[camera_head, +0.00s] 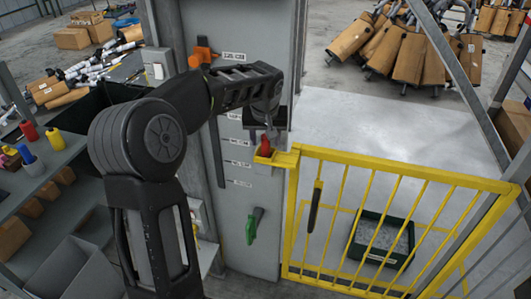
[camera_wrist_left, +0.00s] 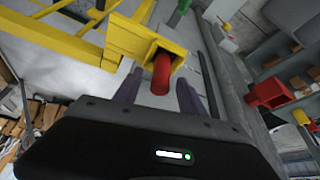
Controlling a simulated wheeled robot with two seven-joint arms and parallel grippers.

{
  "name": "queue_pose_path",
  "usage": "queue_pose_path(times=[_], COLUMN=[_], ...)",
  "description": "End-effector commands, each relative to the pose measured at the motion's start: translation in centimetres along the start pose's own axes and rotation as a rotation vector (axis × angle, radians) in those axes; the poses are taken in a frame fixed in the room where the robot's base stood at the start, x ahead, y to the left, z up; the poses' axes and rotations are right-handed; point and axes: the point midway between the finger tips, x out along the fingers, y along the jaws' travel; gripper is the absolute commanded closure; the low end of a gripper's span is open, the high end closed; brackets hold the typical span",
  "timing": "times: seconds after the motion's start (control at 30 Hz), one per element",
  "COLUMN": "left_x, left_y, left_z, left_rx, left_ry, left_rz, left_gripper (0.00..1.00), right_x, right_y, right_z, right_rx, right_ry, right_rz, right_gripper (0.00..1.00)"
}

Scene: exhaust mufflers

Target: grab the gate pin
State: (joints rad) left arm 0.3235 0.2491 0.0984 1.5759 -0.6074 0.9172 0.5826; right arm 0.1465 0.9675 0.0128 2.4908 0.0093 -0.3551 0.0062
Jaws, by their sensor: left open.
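The gate pin (camera_head: 265,148) is red and sits in a yellow bracket (camera_head: 286,159) at the top left corner of the yellow gate (camera_head: 405,174). The pin's red end (camera_wrist_left: 161,76) also shows in the left wrist view, sticking out of the square yellow socket (camera_wrist_left: 147,40). My left gripper (camera_head: 268,132) is right above the pin, at the end of the arm. Its fingers are open, one on each side of the red end; I cannot tell whether they touch it. The pin's lower part is hidden in the bracket. My right gripper is not in view.
A grey post (camera_head: 262,211) with labels stands left of the gate, with a green-handled thing (camera_head: 252,225) hanging on it. A green crate (camera_head: 357,252) lies on the floor behind the gate. Shelves with bottles (camera_head: 29,158) stand at the left.

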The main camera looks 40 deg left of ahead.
Motion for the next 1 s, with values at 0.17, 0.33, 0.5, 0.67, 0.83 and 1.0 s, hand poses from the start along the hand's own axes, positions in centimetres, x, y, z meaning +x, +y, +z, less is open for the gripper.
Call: queue_pose_path(times=[0.17, 0.33, 0.5, 0.67, 0.83, 1.0], left_x=[-0.03, -0.03, -0.03, -0.03, -0.03, -0.03], left_y=[0.00, 0.00, 0.00, 0.00, 0.00, 0.00], left_z=[-0.01, -0.01, -0.01, -0.01, -0.01, -0.01], left_rx=[0.000, 0.000, 0.000, 0.000, 0.000, 0.000], left_ry=[0.000, 0.000, 0.000, 0.000, 0.000, 0.000], left_rz=[0.000, 0.000, 0.000, 0.000, 0.000, 0.000], left_gripper=[0.52, 0.66, 0.79, 0.93, 1.00, 1.00], right_x=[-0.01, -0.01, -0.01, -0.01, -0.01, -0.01], right_y=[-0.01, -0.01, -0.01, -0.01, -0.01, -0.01], right_z=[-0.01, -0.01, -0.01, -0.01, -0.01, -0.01], right_rx=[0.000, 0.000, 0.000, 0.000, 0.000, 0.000], right_ry=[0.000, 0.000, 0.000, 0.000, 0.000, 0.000], right_rz=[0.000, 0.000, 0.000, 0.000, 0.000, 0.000], right_gripper=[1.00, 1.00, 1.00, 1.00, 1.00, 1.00])
